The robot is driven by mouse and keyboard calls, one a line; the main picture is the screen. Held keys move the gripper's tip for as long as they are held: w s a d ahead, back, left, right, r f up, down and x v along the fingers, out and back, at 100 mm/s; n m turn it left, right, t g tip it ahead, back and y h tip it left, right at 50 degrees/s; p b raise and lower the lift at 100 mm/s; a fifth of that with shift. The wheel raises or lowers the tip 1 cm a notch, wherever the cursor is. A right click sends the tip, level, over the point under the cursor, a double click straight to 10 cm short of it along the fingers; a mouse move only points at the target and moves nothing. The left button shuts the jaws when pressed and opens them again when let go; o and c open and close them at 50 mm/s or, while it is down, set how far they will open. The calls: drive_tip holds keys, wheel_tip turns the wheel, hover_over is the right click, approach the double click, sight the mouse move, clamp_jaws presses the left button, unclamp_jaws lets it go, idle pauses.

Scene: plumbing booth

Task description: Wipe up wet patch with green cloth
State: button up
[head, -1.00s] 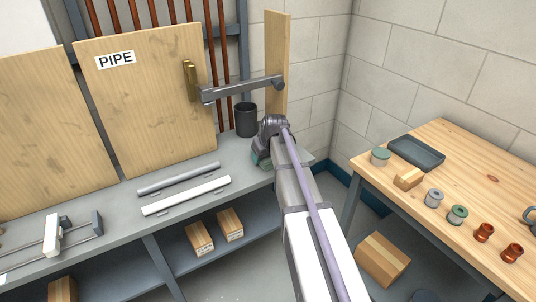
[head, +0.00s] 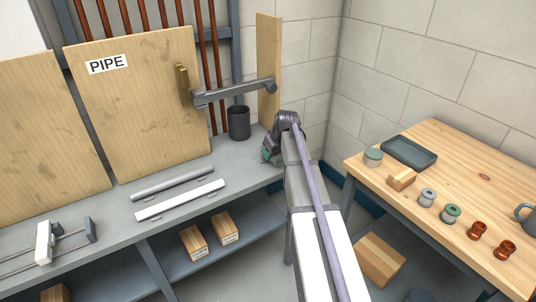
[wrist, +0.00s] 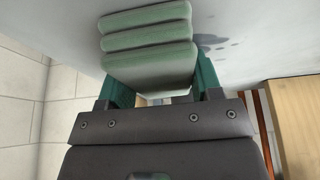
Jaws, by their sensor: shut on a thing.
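My gripper (wrist: 160,85) is shut on the green cloth (wrist: 148,42), a thick folded pad that sticks out past the teal fingers in the wrist view. The dark wet patch (wrist: 210,41) shows on the grey bench surface just right of the cloth in the wrist view. The cloth looks close to the surface; I cannot tell whether it touches. In the head view my gripper (head: 269,153) is at the bench's right end, right of the dark cup. There my arm hides the wet patch and most of the cloth.
The grey bench (head: 190,168) carries a dark cup (head: 238,123), a grey pipe (head: 172,183) and a white pipe (head: 180,200). A grey bracket arm (head: 235,93) juts over the cup. A wooden table (head: 466,165) with a tray (head: 409,153) and fittings stands right.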

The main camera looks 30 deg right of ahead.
sight(256, 162)
drive_tip(key=shift+w+d, duration=0.1)
drive_tip(key=shift+d, duration=0.55)
drive_tip(key=shift+r, duration=0.1)
drive_tip(key=shift+s+a, duration=0.2)
drive_tip(key=shift+a, duration=1.7)
drive_tip(key=shift+s+a, duration=0.15)
drive_tip(key=shift+a, duration=2.15)
wheel_tip(256, 162, up, 6)
drive_tip(key=p, duration=0.6)
drive_tip(key=shift+d, duration=0.1)
